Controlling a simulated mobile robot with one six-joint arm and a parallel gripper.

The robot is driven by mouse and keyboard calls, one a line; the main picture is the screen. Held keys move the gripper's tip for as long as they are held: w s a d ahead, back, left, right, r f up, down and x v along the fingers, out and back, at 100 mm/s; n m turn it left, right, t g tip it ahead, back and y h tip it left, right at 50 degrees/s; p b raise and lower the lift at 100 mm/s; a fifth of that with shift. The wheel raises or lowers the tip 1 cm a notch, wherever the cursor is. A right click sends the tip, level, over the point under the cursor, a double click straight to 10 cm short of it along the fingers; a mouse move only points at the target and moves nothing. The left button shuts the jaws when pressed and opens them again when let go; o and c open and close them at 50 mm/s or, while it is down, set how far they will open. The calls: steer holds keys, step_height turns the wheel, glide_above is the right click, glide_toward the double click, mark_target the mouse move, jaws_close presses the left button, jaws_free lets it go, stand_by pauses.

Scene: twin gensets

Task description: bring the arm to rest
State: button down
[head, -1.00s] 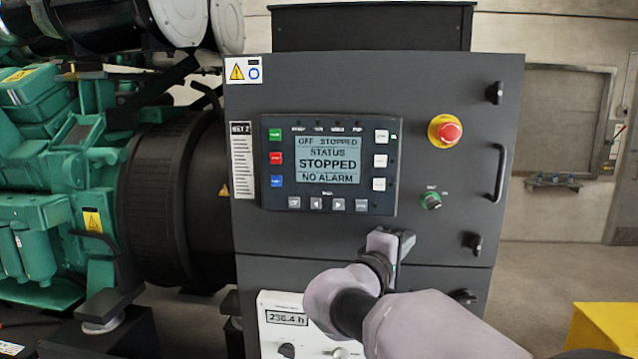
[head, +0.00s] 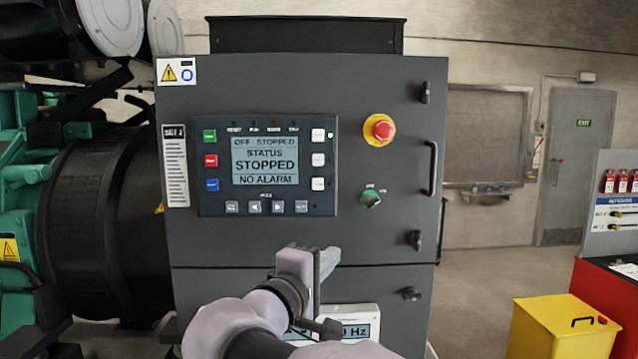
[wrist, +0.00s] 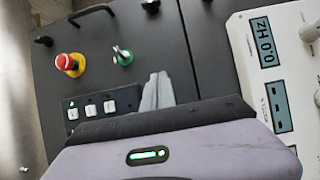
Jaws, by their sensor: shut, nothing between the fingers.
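My arm reaches up from the bottom of the head view, in front of the dark genset control cabinet (head: 385,240). My gripper (head: 328,258) is below the controller panel (head: 267,166), apart from its buttons as far as the picture shows. In the wrist view my gripper's pale fingers (wrist: 157,92) are together with nothing held, and they hide part of the panel. The panel's screen (head: 265,160) reads OFF STOPPED, STATUS STOPPED, NO ALARM. The red emergency stop (head: 381,130) and the green switch (head: 370,197) are to its right.
A white meter box (head: 350,325), partly hidden by my arm, stands low before the cabinet; its display reads 0.0 Hz in the wrist view (wrist: 265,52). A yellow bin (head: 560,325) and a red cabinet (head: 605,300) stand at right. Floor between shows clear.

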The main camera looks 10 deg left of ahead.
steer(key=s+d+f+m+g+h+b, duration=0.1)
steer(key=s+d+f+m+g, duration=0.45)
steer(key=d, duration=0.55)
steer(key=s+d+f+m+g+b, duration=0.1)
steer(key=s+d+f+m+g, duration=0.2)
steer(key=s+d+f, duration=0.6)
steer(key=s+f+m+g+y+b, duration=0.2)
steer(key=s+f+m+y, duration=0.6)
steer(key=s, duration=0.7)
step_height(320, 180, down, 2)
steer(key=m+g, duration=0.1)
steer(key=m, duration=0.1)
steer(key=shift+a+f+m+b, duration=0.2)
steer(key=shift+a+m+b, duration=0.1)
steer(key=shift+a+m, duration=0.05)
steer(key=shift+s, duration=0.1)
